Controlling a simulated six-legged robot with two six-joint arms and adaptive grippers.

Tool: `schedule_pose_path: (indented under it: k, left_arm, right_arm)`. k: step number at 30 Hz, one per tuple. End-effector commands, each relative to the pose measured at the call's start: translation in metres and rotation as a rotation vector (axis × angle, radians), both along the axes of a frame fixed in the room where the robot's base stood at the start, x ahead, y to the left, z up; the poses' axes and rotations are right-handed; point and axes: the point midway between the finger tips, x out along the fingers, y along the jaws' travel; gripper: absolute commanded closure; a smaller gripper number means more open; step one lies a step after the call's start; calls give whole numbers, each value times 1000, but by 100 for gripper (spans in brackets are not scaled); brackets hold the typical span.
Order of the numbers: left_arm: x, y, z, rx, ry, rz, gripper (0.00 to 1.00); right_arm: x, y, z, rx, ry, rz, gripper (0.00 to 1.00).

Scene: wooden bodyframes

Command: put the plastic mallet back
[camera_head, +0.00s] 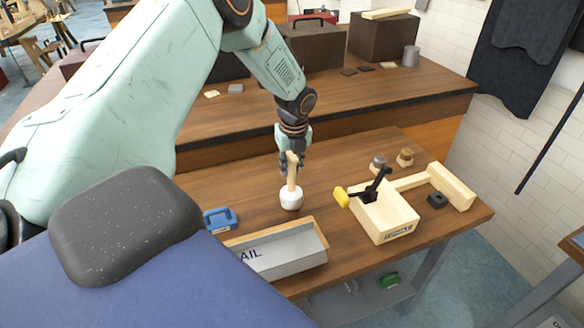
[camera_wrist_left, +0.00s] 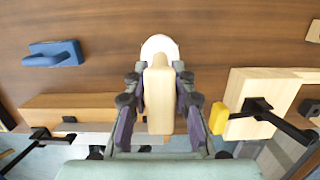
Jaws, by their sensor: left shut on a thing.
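The plastic mallet has a white head (camera_head: 291,199) and a pale wooden handle (camera_head: 292,176). It is upright, head down, over the near wooden bench. I cannot tell whether the head touches the bench top. My left gripper (camera_head: 291,158) comes down from above and is shut on the handle. In the left wrist view the handle (camera_wrist_left: 158,95) lies between the two fingers, and the white head (camera_wrist_left: 159,46) shows beyond them. My right gripper is not in view.
A grey tray (camera_head: 290,254) with lettering ending in "AIL" stands at the bench front. A blue tool (camera_head: 220,219) lies left of it. To the right is a wooden fixture (camera_head: 388,222) with a black lever and yellow knob (camera_head: 341,197). Bench behind the mallet is clear.

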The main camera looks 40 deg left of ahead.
Motion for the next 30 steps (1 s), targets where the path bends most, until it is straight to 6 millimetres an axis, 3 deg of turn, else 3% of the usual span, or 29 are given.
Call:
schedule_pose_path:
  k: [2, 13, 14, 21, 30]
  left_arm:
    - [1, 0, -8, 1, 0, 0, 100]
    - [3, 0, -12, 1, -3, 0, 100]
    - [2, 0, -12, 0, -1, 0, 75]
    - [2, 0, -12, 0, -1, 0, 54]
    - [2, 0, -11, 0, -1, 0, 53]
  right_arm:
    - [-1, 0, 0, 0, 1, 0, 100]
    - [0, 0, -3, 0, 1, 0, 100]
    - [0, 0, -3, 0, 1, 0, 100]
    - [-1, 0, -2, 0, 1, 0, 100]
    - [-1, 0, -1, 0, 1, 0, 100]
